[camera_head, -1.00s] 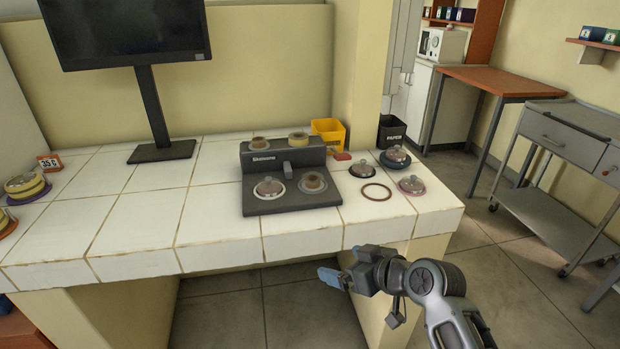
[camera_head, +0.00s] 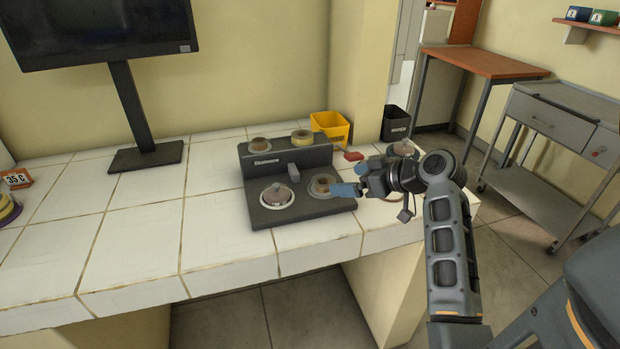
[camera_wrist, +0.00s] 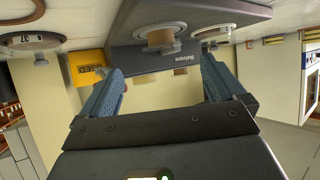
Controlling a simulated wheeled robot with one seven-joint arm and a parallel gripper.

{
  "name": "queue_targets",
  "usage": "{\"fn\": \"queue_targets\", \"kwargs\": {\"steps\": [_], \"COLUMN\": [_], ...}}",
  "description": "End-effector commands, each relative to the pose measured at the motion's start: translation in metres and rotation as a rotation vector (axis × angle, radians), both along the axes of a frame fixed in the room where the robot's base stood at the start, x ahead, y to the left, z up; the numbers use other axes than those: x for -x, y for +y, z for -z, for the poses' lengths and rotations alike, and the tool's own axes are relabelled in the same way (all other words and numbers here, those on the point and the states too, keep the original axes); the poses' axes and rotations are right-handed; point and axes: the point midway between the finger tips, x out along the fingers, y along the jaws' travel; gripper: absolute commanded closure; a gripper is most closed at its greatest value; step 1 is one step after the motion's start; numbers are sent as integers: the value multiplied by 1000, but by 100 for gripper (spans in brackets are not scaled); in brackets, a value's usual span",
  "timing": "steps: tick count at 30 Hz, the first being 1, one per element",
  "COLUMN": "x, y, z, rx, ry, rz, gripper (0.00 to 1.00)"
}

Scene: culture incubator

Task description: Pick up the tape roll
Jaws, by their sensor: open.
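A tan, tape-like roll (camera_head: 322,185) sits on the right front seat of a dark stand (camera_head: 300,213). It also shows near the top of the upside-down wrist view (camera_wrist: 160,38). A yellowish ring-shaped roll (camera_head: 302,136) and a brownish round piece (camera_head: 261,144) sit on the stand's raised back. I cannot tell for sure which is the tape roll. My gripper (camera_head: 343,190) is open beside the tan roll, at its right. In the wrist view the blue fingers (camera_wrist: 161,68) are spread with nothing held between them.
A knobbed lidded dish (camera_head: 277,195) fills the left front seat. A yellow bin (camera_head: 330,127), a black bin (camera_head: 396,122) and a small red piece (camera_head: 353,155) stand behind. A monitor (camera_head: 124,100) stands at back left. My arm partly hides the right dishes.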

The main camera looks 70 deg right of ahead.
Motion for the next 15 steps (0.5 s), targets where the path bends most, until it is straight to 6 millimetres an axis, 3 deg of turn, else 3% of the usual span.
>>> {"fn": "queue_targets", "kwargs": {"steps": [15], "x": [-49], "y": [-10], "z": [26], "rx": [-2], "ry": [3], "rz": [-2], "gripper": [3]}}
